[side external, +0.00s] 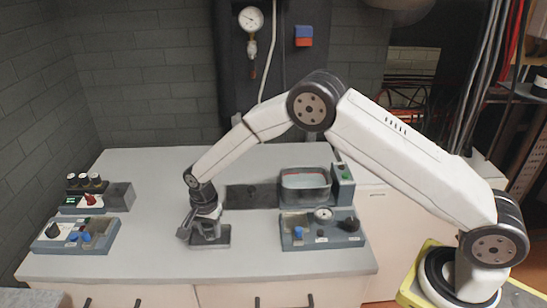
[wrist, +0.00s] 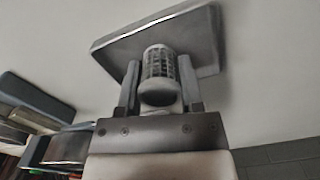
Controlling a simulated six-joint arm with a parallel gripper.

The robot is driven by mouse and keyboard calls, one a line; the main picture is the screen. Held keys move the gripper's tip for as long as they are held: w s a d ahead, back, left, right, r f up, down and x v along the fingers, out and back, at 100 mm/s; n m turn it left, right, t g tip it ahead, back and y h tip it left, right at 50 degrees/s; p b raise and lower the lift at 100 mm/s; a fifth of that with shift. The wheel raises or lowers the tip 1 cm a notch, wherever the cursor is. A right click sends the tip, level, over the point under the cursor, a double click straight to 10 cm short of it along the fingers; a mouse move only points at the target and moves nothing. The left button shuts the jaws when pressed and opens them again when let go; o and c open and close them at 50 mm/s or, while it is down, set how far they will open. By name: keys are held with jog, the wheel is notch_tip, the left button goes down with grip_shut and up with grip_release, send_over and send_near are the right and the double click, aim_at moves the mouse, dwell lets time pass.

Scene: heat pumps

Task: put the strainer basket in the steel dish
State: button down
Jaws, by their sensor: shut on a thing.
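My gripper (side external: 203,230) points down at the left-middle of the worktop. In the wrist view my gripper (wrist: 160,84) is shut on the strainer basket (wrist: 160,66), a small grey mesh cylinder with a rounded, plain near end. The steel dish (wrist: 120,43) is a shallow grey rectangle just beyond the basket. In the side view the steel dish (side external: 222,241) lies under my gripper, partly hidden by it. The basket cannot be made out there. I cannot tell whether the basket touches the dish.
A dark flat plate (side external: 252,197) lies behind the dish. To the right are a unit with a clear-walled tank (side external: 305,185) and a blue-grey panel with knobs (side external: 322,230). More control units (side external: 75,235) stand at the left. The worktop front is clear.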

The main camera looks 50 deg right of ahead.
jog(key=shift+f, duration=0.3)
jog(key=shift+c, duration=0.7)
grip_release()
jog(key=shift+r, duration=3.95)
jog(key=shift+d, duration=0.1)
